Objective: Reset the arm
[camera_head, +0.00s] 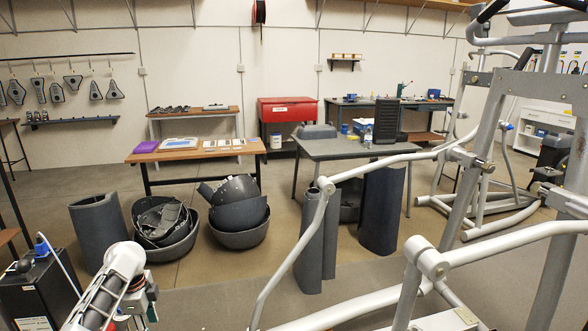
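Part of my own arm, white and black with small red marks, comes in at the bottom left of the head view, so it looks like my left arm. Its visible end is a rounded white joint. I see no gripper fingers on it, so the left gripper is out of view. My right arm and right gripper do not show at all. Nothing is seen held.
A silver tubular exercise machine (427,262) fills the right foreground. Grey bins of curved covers (239,236) and upright grey shells (97,230) stand on the floor. Behind are a wooden table (253,147), a grey table (340,150) and a red cabinet (284,112).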

